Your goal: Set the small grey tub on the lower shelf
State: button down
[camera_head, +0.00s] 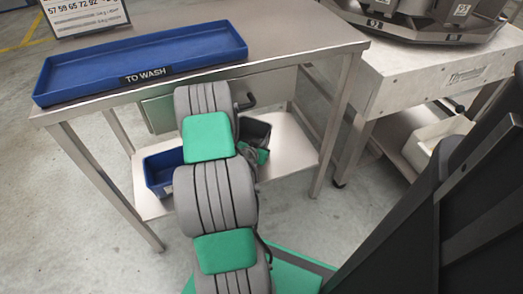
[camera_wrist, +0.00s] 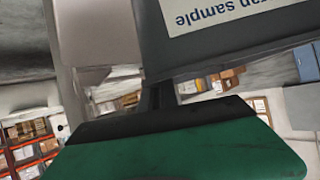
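The small grey tub (camera_head: 256,131) is dark and shows at the right of my arm, at the level of the bench's lower shelf (camera_head: 292,148). My arm hides much of it. In the wrist view the tub (camera_wrist: 215,50) is close up, with a pale label whose lettering reads upside down. My gripper (camera_wrist: 160,95) meets the tub's rim and appears shut on it. In the head view the green part of my gripper shows just below the tub. I cannot tell whether the tub touches the shelf.
A blue bin (camera_head: 160,172) stands on the lower shelf at the left, partly behind my arm. A blue tray (camera_head: 140,62) marked TO WASH lies on the bench top (camera_head: 290,30). The shelf's right part is clear. Another bench with a weigher (camera_head: 425,22) stands at right.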

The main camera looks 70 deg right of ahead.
jog(key=shift+s+f, duration=0.1)
jog(key=shift+f, duration=0.9)
jog(key=c, duration=1.6)
grip_release()
jog(key=shift+r, duration=0.1)
